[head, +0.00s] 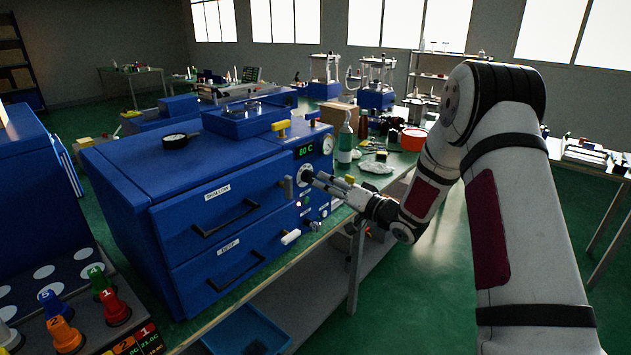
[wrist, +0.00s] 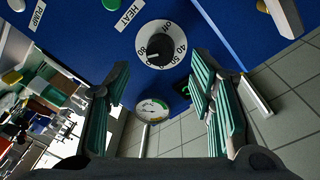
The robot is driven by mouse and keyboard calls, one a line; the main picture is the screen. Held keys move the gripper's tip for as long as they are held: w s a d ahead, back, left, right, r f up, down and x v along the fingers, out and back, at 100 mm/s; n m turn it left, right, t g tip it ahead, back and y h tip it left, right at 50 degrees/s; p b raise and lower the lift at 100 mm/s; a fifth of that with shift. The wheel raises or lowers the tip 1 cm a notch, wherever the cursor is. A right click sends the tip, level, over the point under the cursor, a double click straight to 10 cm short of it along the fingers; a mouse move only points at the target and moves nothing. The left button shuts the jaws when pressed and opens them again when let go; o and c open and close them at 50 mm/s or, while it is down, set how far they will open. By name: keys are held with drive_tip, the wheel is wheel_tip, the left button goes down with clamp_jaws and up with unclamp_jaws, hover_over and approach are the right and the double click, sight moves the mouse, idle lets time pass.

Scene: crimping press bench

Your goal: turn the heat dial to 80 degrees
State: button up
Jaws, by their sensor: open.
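The heat dial (wrist: 160,49) is a black knob on a white round scale, under a HEAT label, on the blue press front in the wrist view. OFF, 40, 50 and 80 can be read on the scale; a pale mark on the knob sits toward the 80 side. In the head view, the lit green display (head: 306,151) on the press (head: 190,190) appears to read 80 C. My gripper (wrist: 160,76) is open, its two green-padded fingers spread to either side below the dial, with nothing between them. In the head view my gripper (head: 312,178) is close to the panel; contact is hidden.
A round gauge (wrist: 152,111) shows beyond the dial in the wrist view. A PUMP label and a green button (wrist: 12,76) are on the left. Drawer handles (head: 226,221) stick out from the press front. A soap bottle (head: 345,142) stands on the bench behind.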

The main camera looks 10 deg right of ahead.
sight(312, 178)
drive_tip(key=shift+x, duration=2.75)
drive_tip(key=shift+c, duration=0.5)
drive_tip(key=c, duration=1.1)
